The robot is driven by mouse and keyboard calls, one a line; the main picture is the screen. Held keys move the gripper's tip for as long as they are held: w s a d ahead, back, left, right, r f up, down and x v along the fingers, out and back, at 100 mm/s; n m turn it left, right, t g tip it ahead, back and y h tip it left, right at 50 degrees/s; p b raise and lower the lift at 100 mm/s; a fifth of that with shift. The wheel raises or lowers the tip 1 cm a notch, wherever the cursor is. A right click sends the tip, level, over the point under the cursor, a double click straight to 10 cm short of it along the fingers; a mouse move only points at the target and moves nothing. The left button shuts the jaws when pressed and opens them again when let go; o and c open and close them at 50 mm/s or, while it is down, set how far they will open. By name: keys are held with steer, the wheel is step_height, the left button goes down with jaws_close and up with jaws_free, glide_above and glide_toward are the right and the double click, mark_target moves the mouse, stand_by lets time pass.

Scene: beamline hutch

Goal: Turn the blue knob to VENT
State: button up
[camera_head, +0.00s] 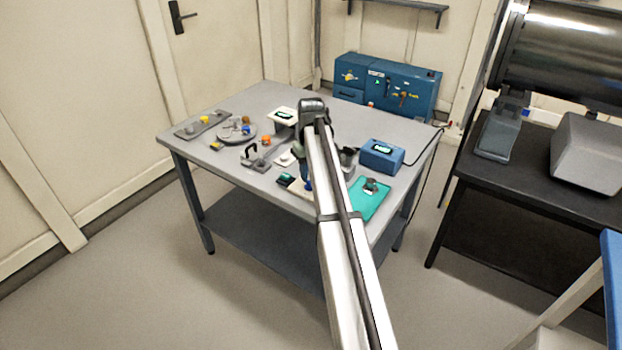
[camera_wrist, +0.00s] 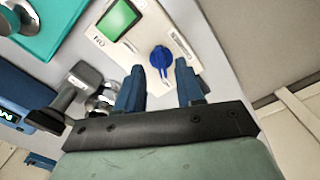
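The blue knob (camera_wrist: 161,58) sits on a pale labelled panel (camera_wrist: 181,45) in the wrist view. Its pointer and the label text are too small to read for certain. My gripper (camera_wrist: 158,82) is open, with its two blue fingers apart and nothing between them. The knob shows just beyond the fingertips, roughly centred between them; I cannot tell the exact gap. In the head view my arm covers much of this area at the table's near side, and the knob is hard to tell from my fingers there.
A small green-screen box (camera_wrist: 118,18) is on the panel beside the knob. A teal mat (camera_head: 366,208) with a metal part and a blue display box (camera_head: 381,155) lie to the right on the grey table (camera_head: 215,162). Several small items stand to the left. The table's back is mostly clear.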

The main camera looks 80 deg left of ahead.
step_height(320, 180, up, 10)
steer(key=shift+r, duration=0.2)
stand_by(0.7)
